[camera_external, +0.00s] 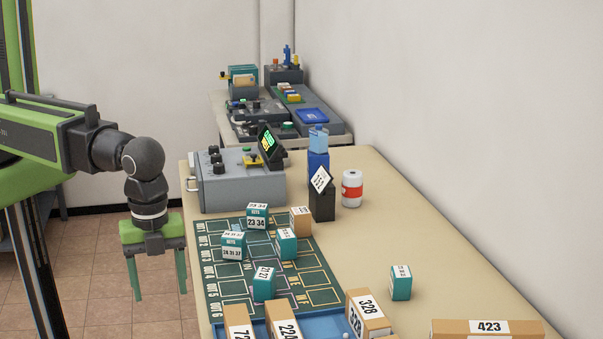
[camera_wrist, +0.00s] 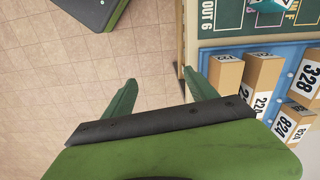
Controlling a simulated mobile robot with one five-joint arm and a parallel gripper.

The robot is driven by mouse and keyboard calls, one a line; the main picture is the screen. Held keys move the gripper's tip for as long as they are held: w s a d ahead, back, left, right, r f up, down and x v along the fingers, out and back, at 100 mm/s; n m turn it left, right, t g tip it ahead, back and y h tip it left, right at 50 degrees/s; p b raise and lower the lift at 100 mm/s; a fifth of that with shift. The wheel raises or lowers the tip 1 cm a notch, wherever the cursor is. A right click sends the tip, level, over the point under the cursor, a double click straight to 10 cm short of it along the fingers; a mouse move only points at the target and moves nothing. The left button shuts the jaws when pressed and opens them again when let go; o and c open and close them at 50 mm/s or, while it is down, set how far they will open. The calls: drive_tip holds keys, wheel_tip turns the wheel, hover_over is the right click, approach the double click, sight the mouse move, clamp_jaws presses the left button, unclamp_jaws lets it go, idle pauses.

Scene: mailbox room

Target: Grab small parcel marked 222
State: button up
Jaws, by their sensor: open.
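No label reads clearly as 222. A cardboard parcel (camera_external: 238,318) at the bottom edge of the external view has a cut-off label that starts with two like digits, perhaps 22 or 77. Beside it stands a parcel marked 224 (camera_external: 284,322). Brown parcels (camera_wrist: 262,75) also show in the wrist view, with labels partly readable as 22 and 82. My gripper (camera_external: 160,292) is open and empty, pointing down over the floor left of the table. In the wrist view its green fingers (camera_wrist: 158,80) are apart, with tiled floor between them.
A parcel marked 328 (camera_external: 367,312) stands at the blue tray (camera_external: 325,322). Several teal boxes (camera_external: 264,284) stand on the green mat (camera_external: 222,283). A parcel marked 423 (camera_external: 487,328) lies at right. A grey console (camera_external: 240,190) stands behind. The table's left edge separates my gripper from the parcels.

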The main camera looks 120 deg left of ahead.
drive_tip(key=w+a+r+m+p, duration=0.2)
drive_tip(key=w+a, duration=0.1)
drive_tip(key=a, duration=0.6)
drive_tip(key=w+a+r+m+p, duration=0.15)
drive_tip(key=w+a, duration=0.25)
drive_tip(key=a, duration=0.4)
drive_tip(key=w+a+r+m+p, duration=0.1)
drive_tip(key=w+a+r+p, duration=0.15)
drive_tip(key=a, duration=0.65)
wheel_tip(320, 180, up, 4)
drive_tip(key=f+n+p, duration=0.1)
drive_tip(key=n+p, duration=0.2)
hover_over(300, 211)
drive_tip(key=shift+n, duration=0.25)
wheel_tip(300, 211, down, 18)
drive_tip(key=b, duration=1.7)
drive_tip(key=shift+a+r+b, duration=0.15)
drive_tip(key=shift+r+b, duration=0.1)
drive_tip(key=shift+b, duration=0.15)
drive_tip(key=shift+r, duration=0.15)
drive_tip(key=shift+c, duration=0.3)
clamp_jaws()
